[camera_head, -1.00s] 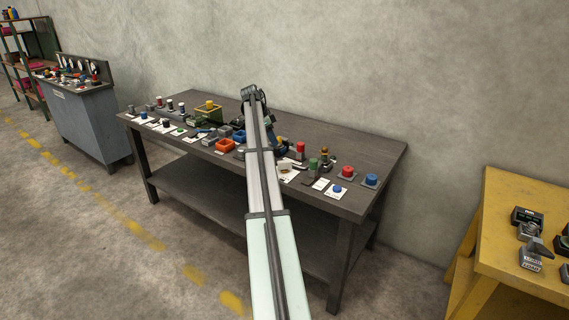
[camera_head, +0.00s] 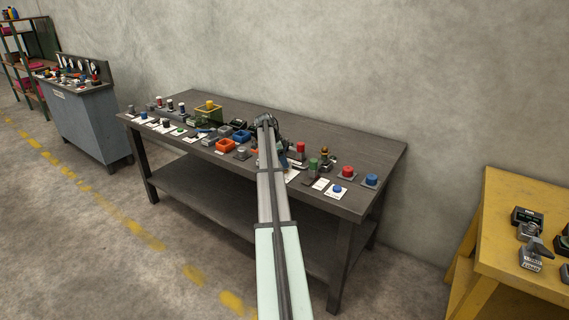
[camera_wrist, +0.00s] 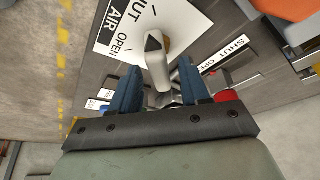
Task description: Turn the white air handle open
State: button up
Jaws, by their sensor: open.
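The white air handle (camera_wrist: 157,66) shows in the wrist view on a brass-coloured stem, over a white plate (camera_wrist: 107,48) lettered AIR, SHUT and OPEN. Its long lever runs down the picture from the stem. I cannot tell which mark it points to. My gripper (camera_wrist: 160,72) is open, one blue finger on each side of the lever. Small gaps show beside it; whether a finger touches it is unclear. In the head view my arm hides the handle.
A second SHUT/OPEN label (camera_wrist: 225,60) and a red part (camera_wrist: 227,95) are close at the right in the wrist view. An orange bin (camera_wrist: 290,8) is at the upper right. The dark workbench (camera_head: 360,150) carries several other controls on both sides of my arm.

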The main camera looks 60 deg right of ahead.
jog(key=shift+s+d+f, duration=0.2)
jog(key=shift+f, duration=0.45)
grip_shut()
